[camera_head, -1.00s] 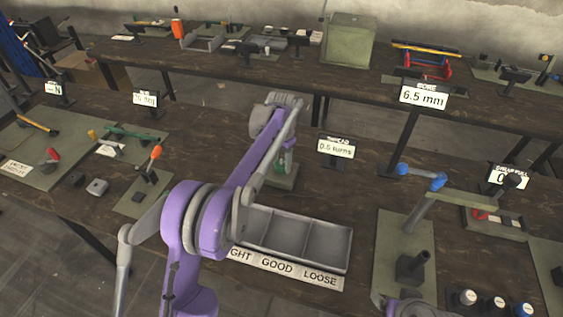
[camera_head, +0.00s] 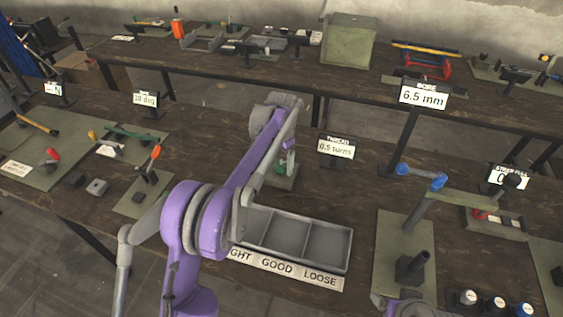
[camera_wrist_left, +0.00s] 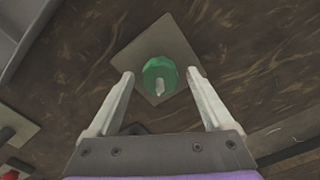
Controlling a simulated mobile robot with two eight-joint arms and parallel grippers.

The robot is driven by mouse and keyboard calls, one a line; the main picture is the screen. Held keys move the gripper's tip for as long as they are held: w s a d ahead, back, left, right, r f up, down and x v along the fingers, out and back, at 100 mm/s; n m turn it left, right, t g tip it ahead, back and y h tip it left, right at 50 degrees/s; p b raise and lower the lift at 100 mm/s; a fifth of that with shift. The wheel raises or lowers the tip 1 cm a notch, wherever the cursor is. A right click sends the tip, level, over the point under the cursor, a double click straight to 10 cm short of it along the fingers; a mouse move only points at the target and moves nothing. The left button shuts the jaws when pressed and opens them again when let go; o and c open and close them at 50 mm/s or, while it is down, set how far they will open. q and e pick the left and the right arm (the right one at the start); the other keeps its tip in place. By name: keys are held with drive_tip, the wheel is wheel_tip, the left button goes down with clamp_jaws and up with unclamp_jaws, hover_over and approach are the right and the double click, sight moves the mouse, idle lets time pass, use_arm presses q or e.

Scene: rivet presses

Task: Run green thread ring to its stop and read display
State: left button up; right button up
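The green thread ring (camera_wrist_left: 160,75) sits on a post on a small grey-green base plate (camera_wrist_left: 150,42) in the left wrist view. In the head view the ring (camera_head: 281,168) is partly hidden behind my left arm. My left gripper (camera_wrist_left: 160,73) is open, one finger on each side of the ring, with a visible gap on both sides. Whether the fingertips are down at the ring's height I cannot tell. The thread display (camera_head: 336,149) stands right of the ring and reads 0.5 turns. My right gripper is not in view.
A grey tray (camera_head: 349,256) with compartments stands in front of the ring, its label strip (camera_head: 290,268) showing GOOD and LOOSE. A lever with an orange-red tip (camera_head: 155,152) is to the left.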

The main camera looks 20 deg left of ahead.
sight(281, 165)
use_arm(q)
wheel_tip(281, 165, up, 11)
drive_tip(key=shift+p, duration=0.4)
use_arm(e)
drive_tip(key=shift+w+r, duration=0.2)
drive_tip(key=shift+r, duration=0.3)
use_arm(q)
drive_tip(key=shift+f, duration=0.1)
idle(0.6)
drive_tip(key=s+r+n+t, duration=0.3)
drive_tip(key=s, duration=1.3)
drive_tip(key=s+f+n+t, duration=0.1)
drive_tip(key=s+f, duration=0.4)
drive_tip(key=s, duration=0.4)
drive_tip(key=s+f+n+t, duration=0.1)
drive_tip(key=s+f, duration=0.4)
drive_tip(key=s, duration=0.5)
drive_tip(key=shift+a+f+n+t, duration=0.2)
drive_tip(key=shift+f+n+t, duration=0.1)
drive_tip(key=shift+n, duration=0.5)
